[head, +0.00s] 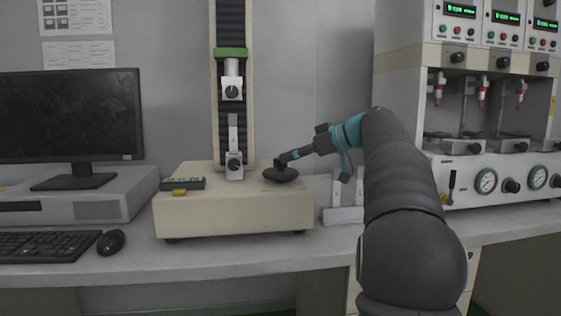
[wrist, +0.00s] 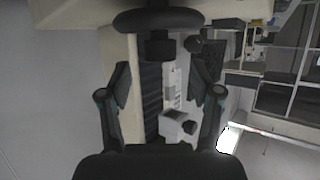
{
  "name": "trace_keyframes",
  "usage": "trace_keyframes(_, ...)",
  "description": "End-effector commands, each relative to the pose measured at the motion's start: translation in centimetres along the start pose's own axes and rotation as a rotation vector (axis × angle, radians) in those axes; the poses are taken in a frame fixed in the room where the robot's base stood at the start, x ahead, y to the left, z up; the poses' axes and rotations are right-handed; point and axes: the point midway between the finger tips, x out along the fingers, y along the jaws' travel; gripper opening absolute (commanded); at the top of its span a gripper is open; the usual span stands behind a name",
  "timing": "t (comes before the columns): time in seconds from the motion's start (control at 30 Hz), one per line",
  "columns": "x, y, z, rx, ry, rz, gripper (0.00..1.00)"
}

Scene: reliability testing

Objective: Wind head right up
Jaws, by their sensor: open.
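The test stand has a tall dark column (head: 230,18) on a cream base (head: 235,212). Its green-topped head (head: 231,53) sits high on the column with the upper clamp (head: 232,89) below it. A lower clamp (head: 235,164) stands on the base, apart from the upper one. A black handwheel (head: 280,175) lies flat on the base's right side. My gripper (head: 285,157) is at the wheel's hub. In the wrist view the wheel (wrist: 158,20) and its hub (wrist: 160,47) lie between and just beyond my open fingers (wrist: 160,72); contact cannot be told.
A monitor (head: 70,115), keyboard (head: 45,245) and mouse (head: 111,242) are at left. A small dark box (head: 183,184) sits on the base's left side. A rig with gauges (head: 486,181) stands at right.

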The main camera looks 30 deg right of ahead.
Motion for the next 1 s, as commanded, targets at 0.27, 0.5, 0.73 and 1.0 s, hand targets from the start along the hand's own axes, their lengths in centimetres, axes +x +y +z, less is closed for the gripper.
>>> trace_keyframes(0.27,3.7,0.0,0.0,0.001,0.0,-0.002,0.64)
trace_keyframes(0.5,4.5,0.0,0.0,0.001,0.0,0.0,0.64)
trace_keyframes(0.73,4.5,0.0,0.0,0.001,0.0,0.0,0.54)
trace_keyframes(1.0,4.5,0.0,0.0,0.001,0.0,0.0,0.03)
